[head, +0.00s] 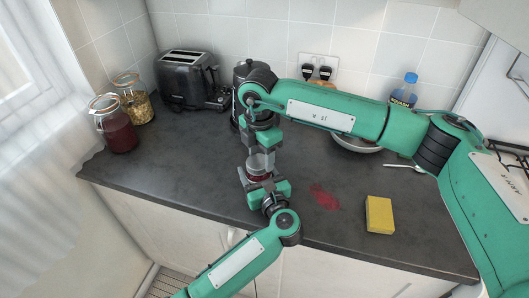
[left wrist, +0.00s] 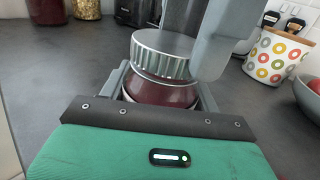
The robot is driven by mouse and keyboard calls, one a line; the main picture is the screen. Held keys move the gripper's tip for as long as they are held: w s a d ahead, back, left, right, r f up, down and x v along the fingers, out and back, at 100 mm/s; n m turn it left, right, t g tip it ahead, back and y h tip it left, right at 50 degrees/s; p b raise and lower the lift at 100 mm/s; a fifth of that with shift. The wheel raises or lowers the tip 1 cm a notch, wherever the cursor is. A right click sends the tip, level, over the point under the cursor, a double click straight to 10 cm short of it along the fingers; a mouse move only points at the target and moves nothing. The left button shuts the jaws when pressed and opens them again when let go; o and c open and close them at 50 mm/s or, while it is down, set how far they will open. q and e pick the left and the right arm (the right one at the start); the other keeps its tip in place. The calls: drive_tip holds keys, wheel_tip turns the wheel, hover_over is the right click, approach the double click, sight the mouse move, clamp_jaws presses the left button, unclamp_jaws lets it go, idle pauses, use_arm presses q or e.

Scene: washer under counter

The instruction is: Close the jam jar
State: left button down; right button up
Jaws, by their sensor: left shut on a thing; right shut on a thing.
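The jam jar (head: 257,174) stands upright near the counter's front edge, with dark red jam inside. In the left wrist view the jar (left wrist: 160,93) is between my left fingers. The silver ridged lid (left wrist: 163,54) sits level on the jar's mouth there; I cannot tell how tightly. My left gripper (head: 259,183) comes from the front and is shut around the jar's body. My right gripper (head: 262,152) points down from above and is shut on the lid. Its finger (left wrist: 212,42) shows at the lid's right side in the left wrist view. In the head view the right gripper mostly hides the lid.
A red smear (head: 324,197) and a yellow sponge (head: 379,215) lie right of the jar. A spoon (head: 405,167), bowl (head: 357,145) and bottle (head: 405,90) are behind my right arm. A toaster (head: 185,80) and clip-top jars (head: 116,128) stand back left. The left-front counter is clear.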

drive_tip(key=m, duration=0.4)
drive_tip(key=shift+s+d+m, duration=0.15)
drive_tip(key=shift+d+m, duration=0.15)
drive_tip(key=shift+m, duration=0.1)
drive_tip(key=m, duration=0.3)
drive_tip(key=shift+s+m, duration=0.2)
drive_tip(key=shift+m, duration=0.2)
drive_tip(key=o, duration=0.8)
drive_tip(key=shift+o, duration=0.6)
drive_tip(key=shift+a, duration=0.15)
drive_tip(key=shift+r, duration=2.25)
